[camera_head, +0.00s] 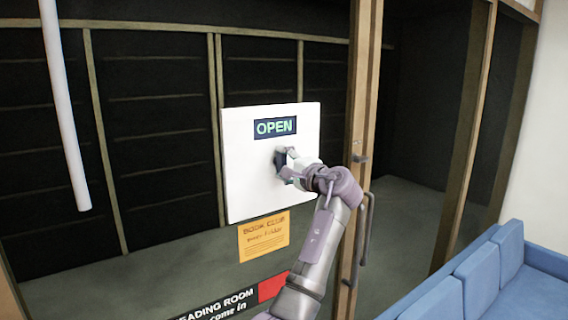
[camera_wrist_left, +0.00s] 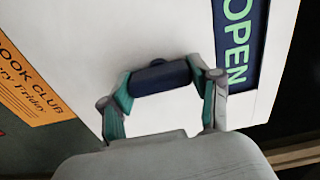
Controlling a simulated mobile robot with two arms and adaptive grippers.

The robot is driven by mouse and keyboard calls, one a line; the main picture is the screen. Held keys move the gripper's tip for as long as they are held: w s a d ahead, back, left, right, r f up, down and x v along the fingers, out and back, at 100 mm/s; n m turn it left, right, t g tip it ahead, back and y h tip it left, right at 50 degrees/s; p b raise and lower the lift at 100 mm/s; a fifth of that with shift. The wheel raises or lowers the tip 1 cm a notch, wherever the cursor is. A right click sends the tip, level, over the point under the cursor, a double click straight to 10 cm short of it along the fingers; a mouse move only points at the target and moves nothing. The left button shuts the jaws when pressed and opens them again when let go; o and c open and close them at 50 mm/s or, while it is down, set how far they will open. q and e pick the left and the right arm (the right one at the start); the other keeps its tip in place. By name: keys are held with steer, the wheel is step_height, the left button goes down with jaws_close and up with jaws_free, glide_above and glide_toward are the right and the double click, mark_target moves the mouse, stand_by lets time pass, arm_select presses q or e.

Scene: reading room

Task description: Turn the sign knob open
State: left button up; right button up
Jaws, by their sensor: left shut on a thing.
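The white sign board (camera_head: 245,185) hangs upright on the glass and shows a dark panel reading OPEN (camera_head: 275,127). The OPEN panel also shows in the left wrist view (camera_wrist_left: 238,40). Below that panel is a dark knob (camera_head: 280,158). In the left wrist view the knob (camera_wrist_left: 158,75) lies between the fingers. My left gripper (camera_head: 284,164) is at the board's front, shut on the knob; its green-and-grey fingers (camera_wrist_left: 160,80) stand on either side of it. Part of the knob is hidden by the fingers. My right gripper is not in view.
A yellow BOOK CLUB notice (camera_head: 263,237) is below the board, and a READING ROOM sign (camera_head: 222,305) is lower down. A wooden door post with a metal handle (camera_head: 367,230) stands just right of my arm. A blue sofa (camera_head: 480,272) is at lower right.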

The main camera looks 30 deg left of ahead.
arm_select(q)
steer(key=shift+r, duration=0.1)
steer(key=o, duration=0.9)
steer(key=shift+o, duration=1.2)
steer(key=shift+a, duration=0.1)
steer(key=v, duration=1.2)
steer(key=shift+f, duration=0.25)
